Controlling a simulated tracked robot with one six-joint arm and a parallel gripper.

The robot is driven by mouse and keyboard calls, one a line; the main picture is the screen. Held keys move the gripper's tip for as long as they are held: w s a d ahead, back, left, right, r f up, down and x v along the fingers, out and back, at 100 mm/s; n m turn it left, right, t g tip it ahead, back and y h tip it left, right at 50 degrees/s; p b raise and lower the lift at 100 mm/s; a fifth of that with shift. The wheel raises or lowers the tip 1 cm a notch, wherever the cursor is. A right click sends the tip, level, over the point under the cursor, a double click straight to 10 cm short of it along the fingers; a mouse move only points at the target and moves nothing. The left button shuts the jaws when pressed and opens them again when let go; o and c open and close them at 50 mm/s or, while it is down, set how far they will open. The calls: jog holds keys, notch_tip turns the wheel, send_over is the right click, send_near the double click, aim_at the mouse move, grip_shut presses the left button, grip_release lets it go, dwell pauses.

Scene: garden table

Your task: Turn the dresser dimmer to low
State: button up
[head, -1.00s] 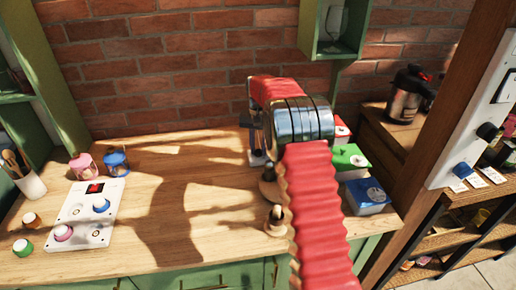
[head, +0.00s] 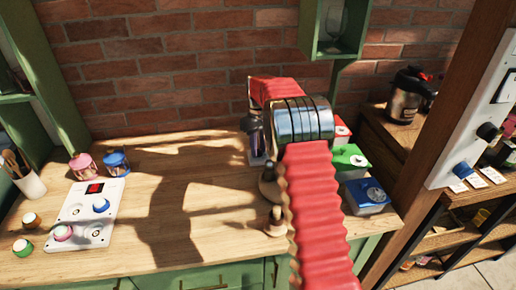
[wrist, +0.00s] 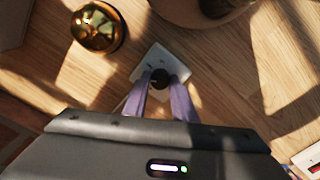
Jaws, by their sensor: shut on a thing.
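The dimmer is a small white plate (wrist: 165,62) with a round black knob (wrist: 159,80), lying on the wooden top in the wrist view. My gripper (wrist: 161,84) has its two purple fingers closed around the knob, one on each side. In the head view my gripper (head: 257,143) points down at the back of the table, over the white plate (head: 257,160), which is mostly hidden. The knob is hidden there, and I cannot read its setting in either view.
A shiny brass object (wrist: 97,27) stands close left of the plate in the wrist view. Green (head: 350,160) and blue (head: 367,195) tins stand right of my arm. A white panel with knobs (head: 85,212) lies at left. The middle of the wooden top (head: 180,190) is clear.

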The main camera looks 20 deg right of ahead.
jog(key=shift+w+r+n, duration=0.1)
jog(key=shift+w+n, duration=0.05)
jog(key=shift+n, duration=0.75)
jog(key=o, duration=1)
jog(key=shift+o, duration=0.2)
notch_tip(320, 180, up, 14)
jog(key=shift+f, duration=0.2)
